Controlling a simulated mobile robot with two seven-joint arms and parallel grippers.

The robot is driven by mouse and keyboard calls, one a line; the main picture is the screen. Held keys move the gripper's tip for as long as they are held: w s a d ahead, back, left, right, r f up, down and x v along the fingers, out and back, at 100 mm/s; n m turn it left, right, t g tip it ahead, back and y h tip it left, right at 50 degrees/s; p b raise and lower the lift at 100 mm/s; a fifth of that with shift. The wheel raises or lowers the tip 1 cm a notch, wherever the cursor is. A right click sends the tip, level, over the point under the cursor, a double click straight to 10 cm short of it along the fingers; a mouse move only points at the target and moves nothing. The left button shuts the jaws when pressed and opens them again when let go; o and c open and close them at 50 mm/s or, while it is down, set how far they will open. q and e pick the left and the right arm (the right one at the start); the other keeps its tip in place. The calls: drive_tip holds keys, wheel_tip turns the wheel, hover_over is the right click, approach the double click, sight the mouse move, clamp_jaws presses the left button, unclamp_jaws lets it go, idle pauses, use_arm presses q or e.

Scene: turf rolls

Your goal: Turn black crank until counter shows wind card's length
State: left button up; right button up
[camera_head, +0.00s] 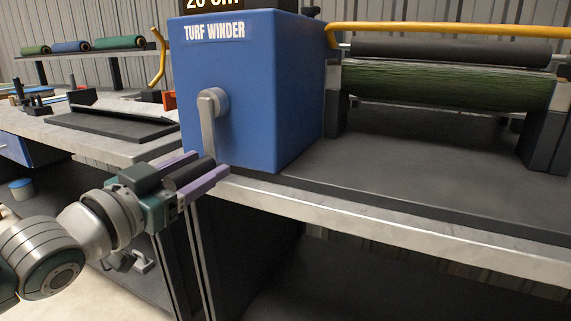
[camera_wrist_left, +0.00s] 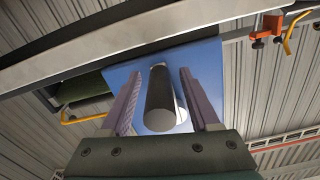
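The blue turf winder box (camera_head: 275,95) stands on the bench with a grey crank arm (camera_head: 208,120) on its front, hanging down to a black handle (camera_head: 188,174). The counter (camera_head: 212,4) above the box is cut off by the top edge; its visible part seems to read "20 cm". My left gripper (camera_head: 208,178) has its purple fingers on either side of the black handle. In the left wrist view the handle (camera_wrist_left: 160,95) lies between the open fingers (camera_wrist_left: 160,100), with a gap visible on each side. No wind card is readable. My right gripper is out of view.
A green turf roll (camera_head: 445,87) lies under a dark roller (camera_head: 455,52) and a yellow bar (camera_head: 450,30) at the right. Small rolls (camera_head: 70,46) sit on a rack at the back left. A dark tray (camera_head: 110,124) lies left of the box.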

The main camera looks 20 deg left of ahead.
use_arm(q)
clamp_jaws()
idle(1.3)
